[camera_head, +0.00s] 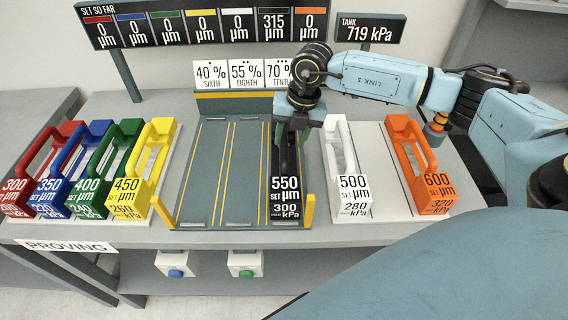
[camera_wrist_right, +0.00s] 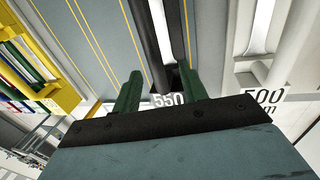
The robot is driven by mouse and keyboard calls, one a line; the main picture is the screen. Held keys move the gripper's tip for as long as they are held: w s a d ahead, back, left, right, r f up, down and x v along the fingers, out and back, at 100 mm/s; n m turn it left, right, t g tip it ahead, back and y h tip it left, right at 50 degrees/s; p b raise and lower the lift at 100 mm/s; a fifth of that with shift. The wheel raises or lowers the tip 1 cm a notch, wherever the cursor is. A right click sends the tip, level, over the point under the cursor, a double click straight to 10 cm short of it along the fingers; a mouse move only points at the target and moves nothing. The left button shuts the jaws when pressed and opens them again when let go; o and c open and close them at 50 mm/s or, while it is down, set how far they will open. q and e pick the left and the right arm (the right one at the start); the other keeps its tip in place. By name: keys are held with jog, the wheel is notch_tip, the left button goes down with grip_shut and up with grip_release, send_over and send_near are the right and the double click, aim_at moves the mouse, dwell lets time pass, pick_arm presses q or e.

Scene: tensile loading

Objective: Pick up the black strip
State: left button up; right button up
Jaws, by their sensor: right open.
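The black strip (camera_head: 284,183), a long block with a raised handle and a label "550 µm, 300 kPa", lies in the rightmost lane of the grey-blue tray (camera_head: 219,207). My right gripper (camera_head: 297,122) is over the far part of the black strip and hides some of it. In the right wrist view its two green fingers (camera_wrist_right: 160,88) are open, one to each side of the black handle bar (camera_wrist_right: 174,40). I cannot tell how far above the bar the fingertips are. My left gripper is not in view.
Red, blue, green and yellow strips (camera_head: 158,150) stand left of the tray. A white strip (camera_head: 347,160) and an orange strip (camera_head: 415,155) stand right of it. A display board (camera_head: 200,25) rises behind. The tray's other lanes are empty.

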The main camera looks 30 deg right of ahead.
aim_at(285, 146)
jog(key=f, duration=0.3)
jog(key=w+a+f, duration=0.1)
jog(key=f, duration=0.1)
jog(key=shift+a, duration=0.1)
jog(key=shift+w, duration=0.1)
grip_shut()
